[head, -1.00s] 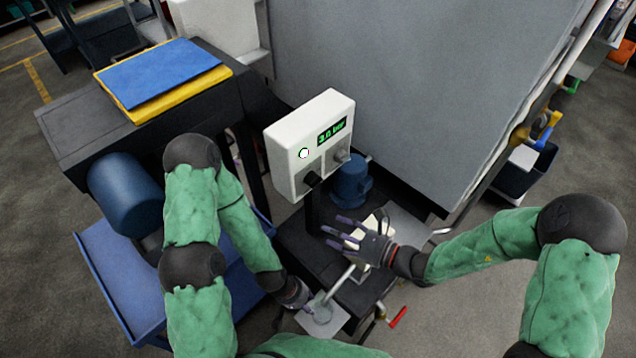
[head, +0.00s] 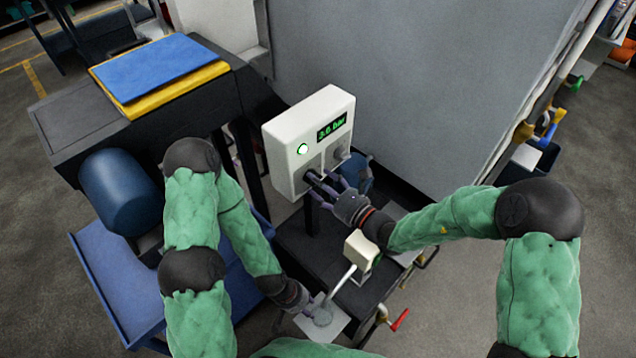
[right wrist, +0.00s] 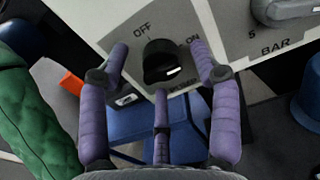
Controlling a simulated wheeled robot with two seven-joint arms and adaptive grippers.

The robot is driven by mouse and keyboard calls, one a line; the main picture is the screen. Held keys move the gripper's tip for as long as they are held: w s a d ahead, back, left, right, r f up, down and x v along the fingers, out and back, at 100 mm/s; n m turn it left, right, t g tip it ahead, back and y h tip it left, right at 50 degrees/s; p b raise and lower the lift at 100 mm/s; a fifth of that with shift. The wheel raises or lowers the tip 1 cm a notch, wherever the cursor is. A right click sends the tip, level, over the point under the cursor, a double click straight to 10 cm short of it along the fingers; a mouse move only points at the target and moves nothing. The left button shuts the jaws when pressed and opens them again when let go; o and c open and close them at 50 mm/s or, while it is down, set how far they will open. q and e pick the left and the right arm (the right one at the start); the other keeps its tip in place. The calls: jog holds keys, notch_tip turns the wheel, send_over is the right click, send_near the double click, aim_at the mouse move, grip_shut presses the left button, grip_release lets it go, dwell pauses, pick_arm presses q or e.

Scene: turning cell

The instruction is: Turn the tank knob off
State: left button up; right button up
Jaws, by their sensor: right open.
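The white control box (head: 298,130) has a green digital display (head: 331,127) and a lit round lamp (head: 302,149). A black knob (right wrist: 165,62) shows in the right wrist view between the printed words OFF and ON. Its white mark points to the lower right, on the ON side. My right gripper (head: 323,188) is open at the box, with its purple fingers (right wrist: 162,68) apart on both sides of the knob. The head view mostly hides the knob behind the fingers. My left gripper (head: 312,302) is low, beside a pale plate (head: 335,325); its finger opening is unclear.
A second, grey knob (right wrist: 285,10) marked BAR is on the same box, to the right. A cream lever-like part (head: 360,247) and a red-handled part (head: 400,320) are below my right forearm. A large grey panel (head: 420,80) stands behind.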

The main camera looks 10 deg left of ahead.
jog(key=shift+w+a, duration=0.3)
jog(key=shift+a, duration=0.15)
jog(key=c, duration=1.1)
